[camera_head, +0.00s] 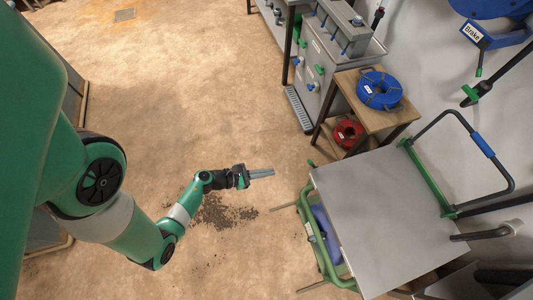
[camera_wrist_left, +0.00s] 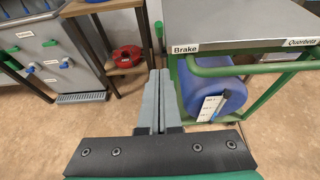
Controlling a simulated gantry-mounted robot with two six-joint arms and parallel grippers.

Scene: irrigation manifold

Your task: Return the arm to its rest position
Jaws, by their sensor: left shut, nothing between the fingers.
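My left arm reaches from the left in the head view, and its gripper (camera_head: 272,172) is over bare floor, left of the grey-topped cart. The gripper's two grey fingers are together with nothing between them. In the left wrist view the gripper (camera_wrist_left: 158,78) points forward, between the wooden stand and the cart. My right gripper is in neither view.
The green-framed cart (camera_head: 375,210) stands at right, with a blue container (camera_wrist_left: 212,95) under its top. A wooden stand (camera_head: 372,113) holds a blue reel (camera_head: 379,90), with a red reel (camera_head: 347,132) below. The grey manifold cabinet (camera_head: 318,75) stands behind.

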